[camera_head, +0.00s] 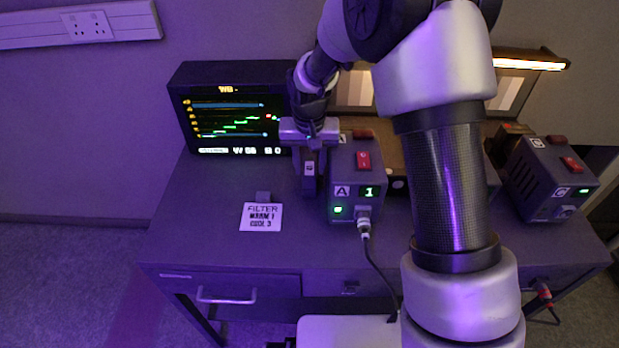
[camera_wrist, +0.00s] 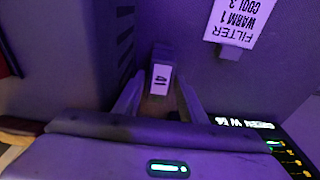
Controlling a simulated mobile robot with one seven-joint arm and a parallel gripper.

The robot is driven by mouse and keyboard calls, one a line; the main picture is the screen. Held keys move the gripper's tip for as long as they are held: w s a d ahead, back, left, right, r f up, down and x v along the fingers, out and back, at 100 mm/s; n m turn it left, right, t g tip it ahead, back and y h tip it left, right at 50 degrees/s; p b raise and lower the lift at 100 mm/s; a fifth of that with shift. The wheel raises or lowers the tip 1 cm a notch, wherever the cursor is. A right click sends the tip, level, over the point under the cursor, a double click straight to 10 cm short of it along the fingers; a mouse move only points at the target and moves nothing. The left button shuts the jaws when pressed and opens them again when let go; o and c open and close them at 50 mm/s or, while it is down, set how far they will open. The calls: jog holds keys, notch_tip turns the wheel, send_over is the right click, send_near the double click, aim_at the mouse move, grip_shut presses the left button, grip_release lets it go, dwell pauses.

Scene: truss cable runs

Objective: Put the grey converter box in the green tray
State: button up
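My gripper (camera_head: 308,146) points down at the desk, just left of the box marked A. In the wrist view my gripper (camera_wrist: 160,95) is open, its two fingers on either side of a small dark block (camera_wrist: 162,55) with a white label. The block also shows under the gripper in the head view (camera_head: 309,180). I cannot tell whether a finger touches it. Whether this block is the grey converter box is unclear, as the purple light hides its colour. I see no green tray in either view.
Box A (camera_head: 347,198), with a red switch and a cable, stands close right of my gripper. A monitor (camera_head: 232,108) stands behind left. A filter sign (camera_head: 261,217) stands at the front left. Box C (camera_head: 541,190) stands far right. The desk's left front (camera_head: 205,225) is clear.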

jog(key=shift+r, duration=0.1)
grip_shut()
jog(key=shift+r, duration=0.15)
